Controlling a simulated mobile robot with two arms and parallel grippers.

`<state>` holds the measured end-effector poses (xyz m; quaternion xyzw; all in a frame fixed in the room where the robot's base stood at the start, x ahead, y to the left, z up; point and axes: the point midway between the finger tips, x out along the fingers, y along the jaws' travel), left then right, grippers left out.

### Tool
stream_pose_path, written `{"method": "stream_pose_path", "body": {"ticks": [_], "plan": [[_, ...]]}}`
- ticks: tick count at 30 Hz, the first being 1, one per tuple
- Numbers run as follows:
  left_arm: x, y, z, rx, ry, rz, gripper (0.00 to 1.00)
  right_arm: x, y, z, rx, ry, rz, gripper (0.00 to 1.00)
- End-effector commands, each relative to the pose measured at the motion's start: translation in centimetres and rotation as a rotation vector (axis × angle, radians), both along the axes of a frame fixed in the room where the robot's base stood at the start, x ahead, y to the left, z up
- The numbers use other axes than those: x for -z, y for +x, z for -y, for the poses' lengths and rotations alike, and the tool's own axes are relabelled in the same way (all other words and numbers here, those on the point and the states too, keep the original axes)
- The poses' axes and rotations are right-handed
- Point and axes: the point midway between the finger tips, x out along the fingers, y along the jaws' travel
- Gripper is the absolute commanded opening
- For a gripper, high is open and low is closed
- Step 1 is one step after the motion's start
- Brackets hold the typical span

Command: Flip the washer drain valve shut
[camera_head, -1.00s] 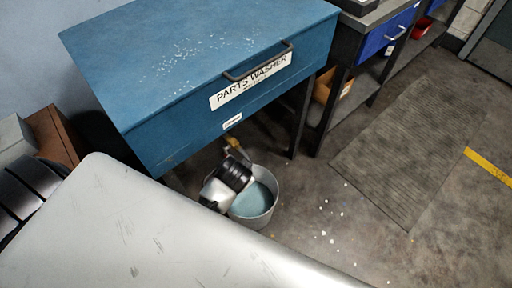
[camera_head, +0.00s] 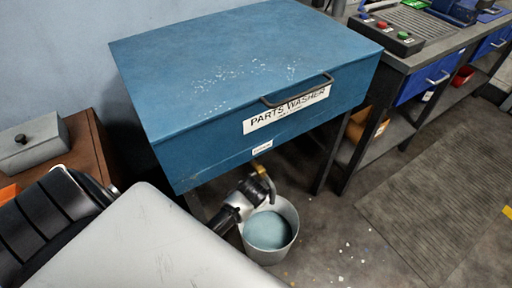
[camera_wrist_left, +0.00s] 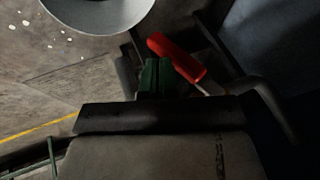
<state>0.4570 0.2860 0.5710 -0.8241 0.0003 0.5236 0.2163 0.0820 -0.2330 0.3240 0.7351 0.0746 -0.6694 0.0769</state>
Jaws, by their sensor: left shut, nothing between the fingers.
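The blue parts washer (camera_head: 245,80) stands against the wall with its lid shut. A brass-yellow fitting (camera_head: 258,168), apparently the drain valve, shows under its front edge, partly hidden by my gripper. In the left wrist view a red handle (camera_wrist_left: 177,57), apparently the valve lever, slants just right of my green fingertips. My left gripper (camera_head: 262,186) is beside the fitting, above the bucket's left rim; it also shows in the left wrist view (camera_wrist_left: 155,77), shut and empty. Fingers and handle look very close; I cannot tell whether they touch. My right gripper is not in view.
A grey bucket (camera_head: 289,246) with blue-grey liquid stands on the floor below the fitting; its rim shows in the wrist view (camera_wrist_left: 100,30). Washer legs stand right of the bucket. A bench with a control box (camera_head: 385,35) is at right. A brown cabinet (camera_head: 85,150) is at left.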

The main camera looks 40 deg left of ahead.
Motion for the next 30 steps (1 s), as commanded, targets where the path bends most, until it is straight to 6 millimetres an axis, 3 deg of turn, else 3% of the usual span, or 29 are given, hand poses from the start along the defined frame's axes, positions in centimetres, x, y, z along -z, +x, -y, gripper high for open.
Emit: {"method": "stream_pose_path", "body": {"ticks": [11, 24, 30], "plan": [[0.1, 0.0, 0.0, 0.0, 0.012, 0.004, 0.0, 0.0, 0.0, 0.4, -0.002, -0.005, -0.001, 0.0], [1.8, 0.4, -1.0, 0.001, 0.275, 0.112, 0.0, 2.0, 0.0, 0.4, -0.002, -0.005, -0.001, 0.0], [1.8, 0.6, -1.5, -0.001, 0.297, 0.122, 0.0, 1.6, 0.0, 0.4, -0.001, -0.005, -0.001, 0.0]]}}
